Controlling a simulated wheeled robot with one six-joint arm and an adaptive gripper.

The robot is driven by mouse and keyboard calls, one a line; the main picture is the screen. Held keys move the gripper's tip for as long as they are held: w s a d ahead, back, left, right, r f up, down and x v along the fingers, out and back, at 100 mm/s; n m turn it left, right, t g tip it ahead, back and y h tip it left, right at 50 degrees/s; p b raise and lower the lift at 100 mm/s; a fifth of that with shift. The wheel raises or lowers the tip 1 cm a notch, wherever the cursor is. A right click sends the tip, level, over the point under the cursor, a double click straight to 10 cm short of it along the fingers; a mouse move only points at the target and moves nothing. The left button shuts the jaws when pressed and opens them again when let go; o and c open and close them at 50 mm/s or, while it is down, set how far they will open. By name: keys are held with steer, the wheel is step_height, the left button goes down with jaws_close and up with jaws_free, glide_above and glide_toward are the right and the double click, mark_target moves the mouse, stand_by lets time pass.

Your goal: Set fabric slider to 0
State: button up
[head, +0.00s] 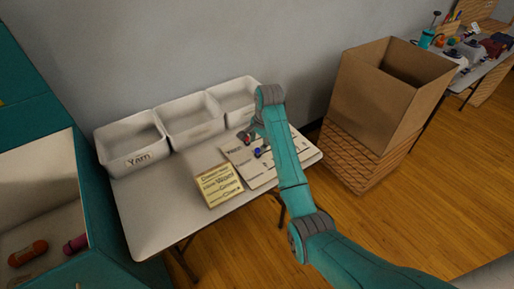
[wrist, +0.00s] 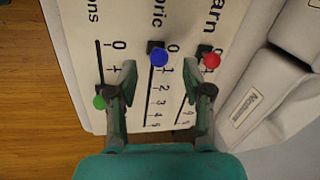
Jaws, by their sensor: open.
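The slider board (head: 284,161) lies flat on the white table; the wrist view shows it close up (wrist: 225,15). Its middle track, ending in "bric", has a blue knob (wrist: 159,57), whose dark base sits by the 0. The knob also shows in the head view (head: 258,152). A red knob (wrist: 212,60) is on the "arn" track, near its 0 end. A green knob (wrist: 99,101) is on the "ons" track, farther from its 0 and partly behind a finger. My gripper (wrist: 159,82) is open and empty above the board, its fingertips either side of the middle track, apart from the blue knob.
Three white bins stand along the wall, one labelled Yarn (head: 138,160). A yellow sign (head: 220,185) lies beside the board. A large cardboard box (head: 376,95) stands right of the table, and a teal-sided container (head: 97,205) left. Wooden floor (head: 440,190) is open at right.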

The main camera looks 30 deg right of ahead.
steer(key=shift+s+r, duration=0.15)
steer(key=shift+r, duration=0.65)
steer(key=shift+s+r, duration=0.15)
steer(key=shift+r, duration=0.6)
steer(key=shift+d, duration=0.1)
